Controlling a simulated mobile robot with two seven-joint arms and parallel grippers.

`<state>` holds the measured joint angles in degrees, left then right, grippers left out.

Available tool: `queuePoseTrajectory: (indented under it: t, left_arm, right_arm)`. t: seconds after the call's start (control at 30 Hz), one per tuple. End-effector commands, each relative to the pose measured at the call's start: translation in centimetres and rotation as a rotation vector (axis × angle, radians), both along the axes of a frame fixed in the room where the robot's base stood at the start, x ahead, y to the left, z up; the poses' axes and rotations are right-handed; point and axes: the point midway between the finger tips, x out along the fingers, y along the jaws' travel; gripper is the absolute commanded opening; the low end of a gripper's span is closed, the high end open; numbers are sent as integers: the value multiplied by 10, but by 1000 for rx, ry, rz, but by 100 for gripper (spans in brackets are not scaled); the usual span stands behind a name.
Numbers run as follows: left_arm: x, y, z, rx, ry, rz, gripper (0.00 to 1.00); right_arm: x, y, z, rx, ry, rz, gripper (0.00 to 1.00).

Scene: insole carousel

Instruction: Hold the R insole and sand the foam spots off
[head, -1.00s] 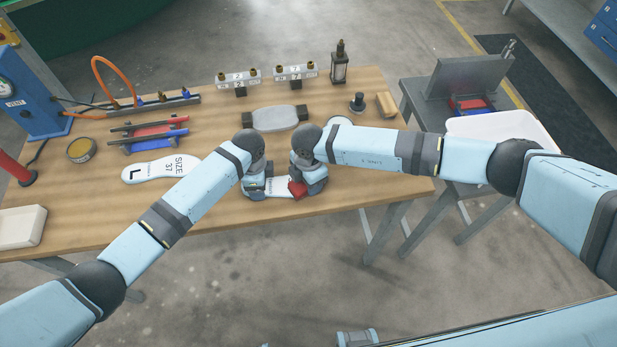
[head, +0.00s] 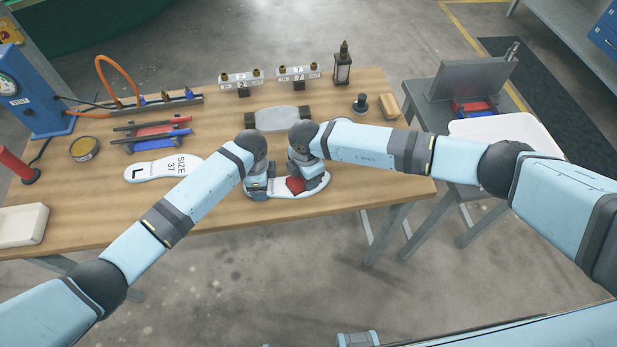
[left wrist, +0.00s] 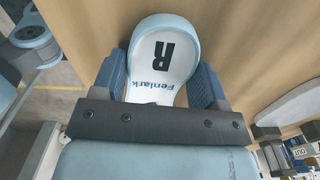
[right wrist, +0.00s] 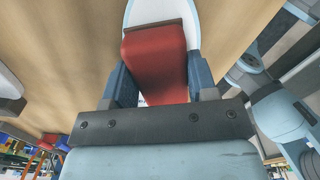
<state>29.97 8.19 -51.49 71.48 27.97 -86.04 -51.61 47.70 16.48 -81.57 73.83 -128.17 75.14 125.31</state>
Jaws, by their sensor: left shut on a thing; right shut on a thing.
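The R insole (head: 316,182) lies on the wooden table near its front edge, partly hidden by my grippers. In the left wrist view its heel end (left wrist: 166,55) shows a large R and the word Feniark. My left gripper (head: 258,192) is shut on the insole, with a finger on each side of it. My right gripper (head: 305,184) is shut on a red sanding block (head: 294,184), which is over the insole. The block also shows in the right wrist view (right wrist: 157,62), with the white insole beyond it. I cannot see any foam spots.
The L insole (head: 162,168) lies on the table to the left. A grey pad on a dark holder (head: 282,119) stands behind the grippers. A yellow tin (head: 84,149) and a rack (head: 157,135) are further left. A white tray (head: 505,130) is at the right.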

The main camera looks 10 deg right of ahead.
Motion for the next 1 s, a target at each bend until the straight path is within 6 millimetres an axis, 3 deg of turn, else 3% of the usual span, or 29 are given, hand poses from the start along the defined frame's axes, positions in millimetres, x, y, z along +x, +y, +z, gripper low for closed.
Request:
queuePoseTrajectory:
  t: [0.47, 1.0]
  left_arm:
    - [0, 0, 0, 0, 0, 0, 44]
    - [0, 0, 0, 0, -1, 0, 44]
  right_arm:
    - [20, 9, -2, 0, 0, 0, 34]
    - [-2, -1, -5, -1, 2, 0, 34]
